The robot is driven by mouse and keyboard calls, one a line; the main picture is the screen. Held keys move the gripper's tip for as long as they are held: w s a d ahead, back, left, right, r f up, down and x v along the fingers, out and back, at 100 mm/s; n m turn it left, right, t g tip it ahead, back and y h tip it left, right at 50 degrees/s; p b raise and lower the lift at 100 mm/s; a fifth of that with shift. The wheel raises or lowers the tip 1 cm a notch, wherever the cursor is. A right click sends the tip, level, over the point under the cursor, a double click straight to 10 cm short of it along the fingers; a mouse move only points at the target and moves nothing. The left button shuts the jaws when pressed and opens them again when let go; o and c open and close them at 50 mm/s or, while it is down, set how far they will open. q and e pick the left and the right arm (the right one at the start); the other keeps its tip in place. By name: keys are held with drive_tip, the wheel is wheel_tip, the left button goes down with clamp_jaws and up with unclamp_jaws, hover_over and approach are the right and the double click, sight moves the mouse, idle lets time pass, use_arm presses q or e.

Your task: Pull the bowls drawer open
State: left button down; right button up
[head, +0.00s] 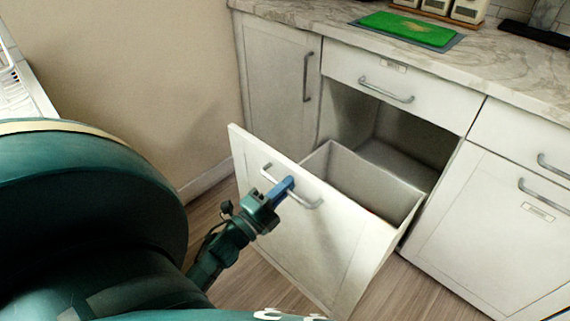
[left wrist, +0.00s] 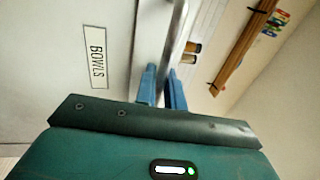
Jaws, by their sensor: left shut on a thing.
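The bowls drawer (head: 335,240) is a tall white front with a grey inner bin (head: 345,165), and it stands pulled out from the cabinet. Its metal bar handle (head: 310,202) runs across the upper part of the front. My left gripper (head: 284,188) has its blue fingers shut on this handle. In the left wrist view, the fingers (left wrist: 163,88) close around the metal bar (left wrist: 180,35), beside a white panel with a "BOWLS" label (left wrist: 95,56). That label is not visible in the head view. My right gripper is out of view.
A shut upper drawer (head: 395,85) sits above the opening. A shut cabinet door (head: 280,85) is on the left, and more shut fronts (head: 485,215) are on the right. The counter holds a green board (head: 410,27) and canisters (head: 468,10). Wooden floor (head: 425,290) shows to the right.

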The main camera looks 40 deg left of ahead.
use_arm(q)
drive_tip(key=c, duration=1.6)
unclamp_jaws()
drive_tip(key=shift+s, duration=0.1)
drive_tip(key=v, duration=1.3)
drive_tip(key=shift+a, duration=0.1)
